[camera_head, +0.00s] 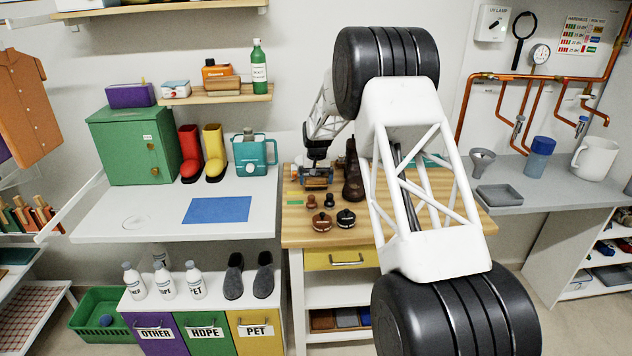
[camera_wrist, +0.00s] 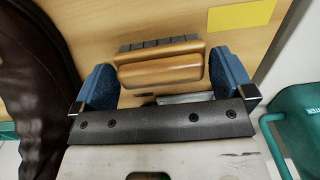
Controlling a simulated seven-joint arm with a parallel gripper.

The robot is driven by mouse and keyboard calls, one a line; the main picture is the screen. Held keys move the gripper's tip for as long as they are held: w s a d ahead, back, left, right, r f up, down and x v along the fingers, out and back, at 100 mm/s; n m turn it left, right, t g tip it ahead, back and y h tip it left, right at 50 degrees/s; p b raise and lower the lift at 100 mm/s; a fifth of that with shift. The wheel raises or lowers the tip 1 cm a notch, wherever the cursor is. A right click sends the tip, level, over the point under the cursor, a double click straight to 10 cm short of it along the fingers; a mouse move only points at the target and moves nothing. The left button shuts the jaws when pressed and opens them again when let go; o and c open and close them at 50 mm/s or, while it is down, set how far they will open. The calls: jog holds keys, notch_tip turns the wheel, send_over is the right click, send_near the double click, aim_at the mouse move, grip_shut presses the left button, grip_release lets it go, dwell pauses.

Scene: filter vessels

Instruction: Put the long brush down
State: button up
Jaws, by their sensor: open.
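A wooden brush (camera_wrist: 160,70) with dark bristles along its far side is on the wooden bench top (camera_head: 415,215) in the wrist view. My gripper (camera_wrist: 164,80) is open around it, one blue finger pad close to each end. I cannot tell whether the pads touch the brush. In the head view my gripper (camera_head: 316,172) is low over the bench, and the brush (camera_head: 316,184) shows small and partly hidden beneath it.
A dark brown boot (camera_head: 353,175) stands close right of my gripper. Small brush-like items and round dark tins (camera_head: 346,218) lie in front. A yellow patch (camera_wrist: 240,15) marks the bench.

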aim_at(317, 179)
notch_tip(317, 179, up, 12)
jog(key=shift+f, duration=0.25)
dwell(0.3)
jog(key=shift+d, duration=0.1)
dwell(0.3)
jog(key=s+d+r, duration=0.2)
jog(key=s+r, duration=0.4)
jog(key=s, duration=0.5)
jog(key=s+d+r+t, duration=0.1)
jog(key=s+d+r, duration=0.2)
jog(key=s+r, duration=0.5)
jog(key=s+d+r, duration=0.2)
jog(key=s+r, duration=0.2)
jog(key=s, duration=0.9)
jog(key=s+d+f, duration=0.1)
jog(key=s+f, duration=0.1)
jog(key=s, duration=1)
jog(key=s+d+f+t, duration=0.1)
jog(key=s+f, duration=0.1)
jog(key=s, duration=1.1)
jog(key=s+d+f, duration=0.1)
jog(key=s+f, duration=0.1)
jog(key=s, duration=1)
jog(key=shift+s+d+t, duration=0.25)
jog(key=shift+s+t, duration=0.05)
jog(key=shift+s, duration=0.1)
